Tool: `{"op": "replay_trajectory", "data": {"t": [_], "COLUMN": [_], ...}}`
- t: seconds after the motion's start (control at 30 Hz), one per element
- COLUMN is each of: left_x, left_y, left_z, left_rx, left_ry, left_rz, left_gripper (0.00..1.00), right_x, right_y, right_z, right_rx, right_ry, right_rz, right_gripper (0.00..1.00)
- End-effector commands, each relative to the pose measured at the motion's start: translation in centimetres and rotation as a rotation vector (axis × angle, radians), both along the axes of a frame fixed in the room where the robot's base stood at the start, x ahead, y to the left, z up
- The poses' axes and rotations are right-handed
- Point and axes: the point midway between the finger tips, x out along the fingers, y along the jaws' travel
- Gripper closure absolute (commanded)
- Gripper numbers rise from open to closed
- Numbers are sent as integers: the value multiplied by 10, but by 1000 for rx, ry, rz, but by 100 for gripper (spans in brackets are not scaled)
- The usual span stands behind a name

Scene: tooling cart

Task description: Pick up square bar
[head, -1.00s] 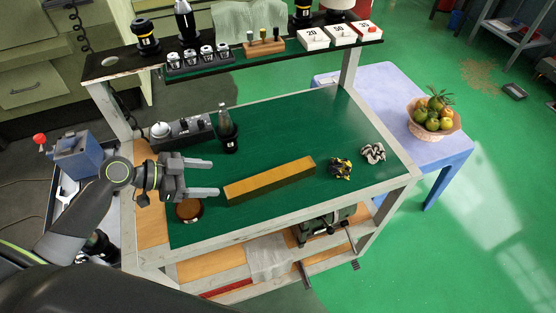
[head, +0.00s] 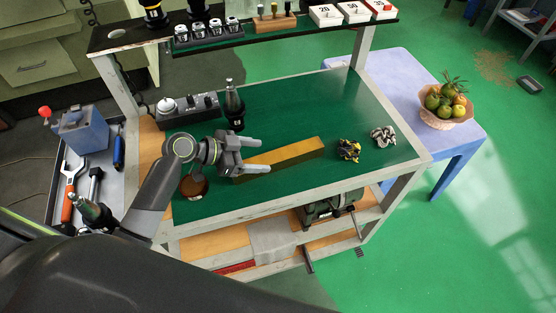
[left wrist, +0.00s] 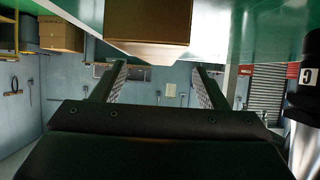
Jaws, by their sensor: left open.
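The square bar (head: 292,156) is a long brass-coloured bar lying on the green top of the cart (head: 300,110). My left gripper (head: 262,156) is open at the bar's left end, with its fingers pointing right, and it hides part of that end. In the left wrist view the bar's end (left wrist: 147,22) shows at the top, between and beyond the two open fingers (left wrist: 160,85). Nothing is between the fingers' pads there. My right gripper is not in view.
A round brown piece (head: 194,186) lies beside my left wrist. A black tool holder (head: 234,107) stands behind the gripper. A yellow-black bundle (head: 349,149) and a grey bundle (head: 383,136) lie right of the bar. The green top behind the bar is clear.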

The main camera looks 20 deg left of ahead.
Motion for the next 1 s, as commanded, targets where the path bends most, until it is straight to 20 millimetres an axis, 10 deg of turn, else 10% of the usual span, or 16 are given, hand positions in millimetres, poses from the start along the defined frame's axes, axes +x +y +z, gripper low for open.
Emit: {"op": "replay_trajectory", "data": {"t": [0.67,1.0], "left_x": [25,25], "left_y": [-40,-39], "left_z": [-22,-22], "left_rx": [0,0], "left_ry": [0,0], "left_rz": [-1,-1], "left_gripper": [33,75], "right_x": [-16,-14], "right_y": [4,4], "right_z": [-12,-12], "right_rx": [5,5], "right_ry": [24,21], "right_rz": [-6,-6], "right_gripper": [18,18]}}
